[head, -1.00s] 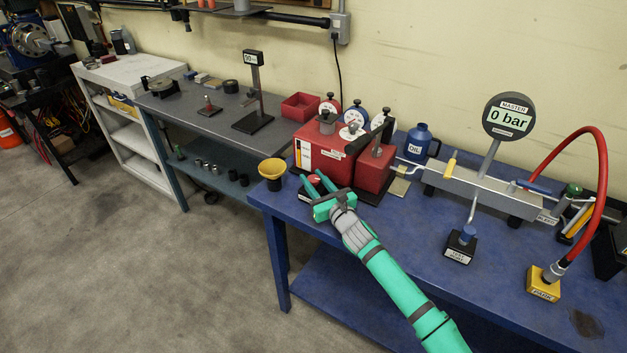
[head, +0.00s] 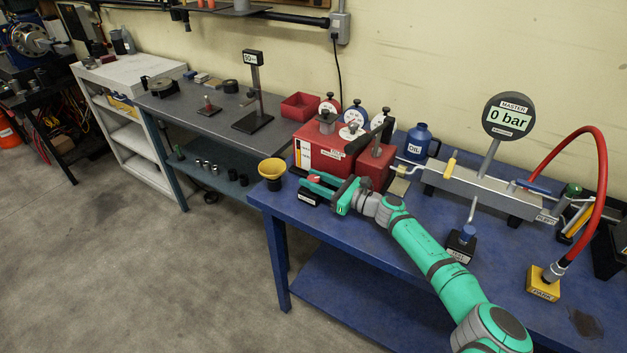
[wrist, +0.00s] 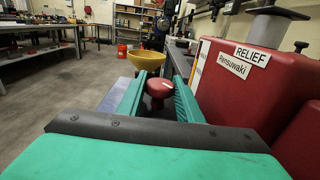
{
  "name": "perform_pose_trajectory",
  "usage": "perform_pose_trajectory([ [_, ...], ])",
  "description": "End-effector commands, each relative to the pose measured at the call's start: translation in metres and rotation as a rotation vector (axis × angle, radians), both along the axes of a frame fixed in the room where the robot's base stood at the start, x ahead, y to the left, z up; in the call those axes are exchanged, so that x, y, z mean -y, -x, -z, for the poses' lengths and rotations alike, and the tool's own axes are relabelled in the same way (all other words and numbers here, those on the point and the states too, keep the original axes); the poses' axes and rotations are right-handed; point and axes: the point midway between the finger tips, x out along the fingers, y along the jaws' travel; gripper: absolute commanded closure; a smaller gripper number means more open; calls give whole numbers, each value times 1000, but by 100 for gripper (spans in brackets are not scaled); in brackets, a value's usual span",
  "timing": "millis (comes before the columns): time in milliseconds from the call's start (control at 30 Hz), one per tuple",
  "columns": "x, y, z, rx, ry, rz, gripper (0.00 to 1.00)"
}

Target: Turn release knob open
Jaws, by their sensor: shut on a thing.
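A small red knob (head: 314,181) sits on a black labelled base (head: 308,197) near the left end of the blue bench. My gripper (head: 320,183) reaches it from the right, with its green fingers pointing left. In the wrist view the red knob (wrist: 159,88) stands between the two fingertips (wrist: 158,95), and my gripper is shut on it. The knob's lower part and base are mostly hidden there. The label on the base is too small to read.
A red box (head: 325,150) labelled RELIEF in the wrist view stands close behind my gripper. A yellow funnel cup (head: 272,172) is just left of the knob. The master gauge (head: 508,118) reads 0 bar.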

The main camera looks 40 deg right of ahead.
Motion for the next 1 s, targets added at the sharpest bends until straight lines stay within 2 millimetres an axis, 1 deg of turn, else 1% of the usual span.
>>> perform_pose_trajectory([
  [300, 1, -1, -2, 3, 0, -70, 90],
  [767, 1, -1, -4, 6, -1, -79, 90],
  [800, 1, -1, -4, 6, -1, -79, 63],
  [833, 1, -1, -4, 6, -1, -79, 56],
  [867, 1, -1, -4, 5, 0, -79, 50],
  [1000, 1, -1, -3, 4, 0, -80, 50],
])
